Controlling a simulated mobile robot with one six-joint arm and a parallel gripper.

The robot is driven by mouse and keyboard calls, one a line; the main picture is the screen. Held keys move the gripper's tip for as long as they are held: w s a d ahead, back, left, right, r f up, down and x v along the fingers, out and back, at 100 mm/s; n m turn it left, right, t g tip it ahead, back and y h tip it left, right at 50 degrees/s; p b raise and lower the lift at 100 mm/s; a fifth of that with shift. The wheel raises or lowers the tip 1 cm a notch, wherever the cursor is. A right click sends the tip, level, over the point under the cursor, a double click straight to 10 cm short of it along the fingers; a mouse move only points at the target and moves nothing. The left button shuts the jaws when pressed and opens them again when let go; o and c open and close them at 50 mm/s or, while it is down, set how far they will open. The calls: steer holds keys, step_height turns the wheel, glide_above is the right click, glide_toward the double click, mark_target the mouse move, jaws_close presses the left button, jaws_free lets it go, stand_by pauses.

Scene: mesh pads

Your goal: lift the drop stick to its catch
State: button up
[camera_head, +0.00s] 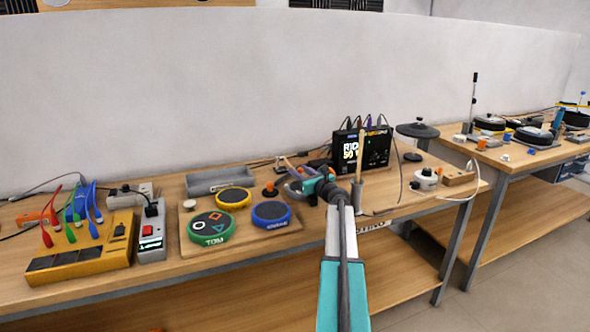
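A pale wooden stick (361,155) stands nearly upright in a grey holder (357,194), just right of my arm's front joint. A thin brownish stick (291,166) slants beside my gripper, by a dark device. I cannot tell for certain which is the drop stick, and no catch can be made out. My gripper (291,187) is at the back right of the pad board (262,238), close to the slanting stick and a black and orange knob (270,189). Its fingers are small and partly hidden by my arm, so their opening and any contact are unclear.
Green, yellow and blue round pads (212,228) lie left of my gripper. A grey tray (220,180) is behind them. A black module (362,150) with cables stands behind my arm. A dark pad on a stand (417,131) and a white cabled device (426,179) are at right.

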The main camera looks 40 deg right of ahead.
steer(key=shift+x, duration=1.8)
jaws_close()
